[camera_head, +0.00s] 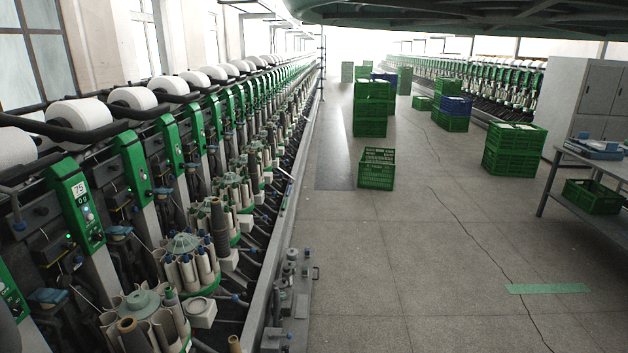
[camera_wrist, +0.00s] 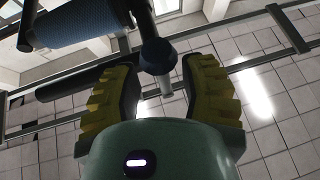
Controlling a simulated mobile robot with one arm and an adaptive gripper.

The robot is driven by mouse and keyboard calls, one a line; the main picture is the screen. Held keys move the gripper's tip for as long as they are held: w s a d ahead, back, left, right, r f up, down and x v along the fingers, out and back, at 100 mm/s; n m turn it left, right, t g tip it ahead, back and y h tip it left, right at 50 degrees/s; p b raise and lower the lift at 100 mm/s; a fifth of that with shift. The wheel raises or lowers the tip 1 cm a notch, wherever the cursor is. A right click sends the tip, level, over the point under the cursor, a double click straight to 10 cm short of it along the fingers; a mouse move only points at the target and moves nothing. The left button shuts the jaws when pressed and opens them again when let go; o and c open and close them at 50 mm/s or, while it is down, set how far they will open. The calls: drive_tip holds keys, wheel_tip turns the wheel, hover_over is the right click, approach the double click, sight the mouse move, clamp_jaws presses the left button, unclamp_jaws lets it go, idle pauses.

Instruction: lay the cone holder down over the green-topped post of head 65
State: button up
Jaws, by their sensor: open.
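In the wrist view my gripper (camera_wrist: 160,90) is open, with one yellow ribbed finger on each side. A dark ball knob (camera_wrist: 158,56) with a short grey stub shows between the fingertips; I cannot tell whether they touch it. The knob joins dark arms leading to a blue ribbed cylinder (camera_wrist: 78,22) at the upper left, which looks like the cone holder. In the head view the green-fronted post (camera_head: 78,205) nearest with a readable label shows 75. I cannot read a 65 on any head. My gripper is not seen in the head view.
White yarn cones (camera_head: 78,112) line the machine's back. Bobbin magazines (camera_head: 184,245) stand along its front. Green crates (camera_head: 376,168) stand on the aisle floor, and a table (camera_head: 600,165) is at the right.

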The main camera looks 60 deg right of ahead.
drive_tip(key=v, duration=1.1)
idle(1.1)
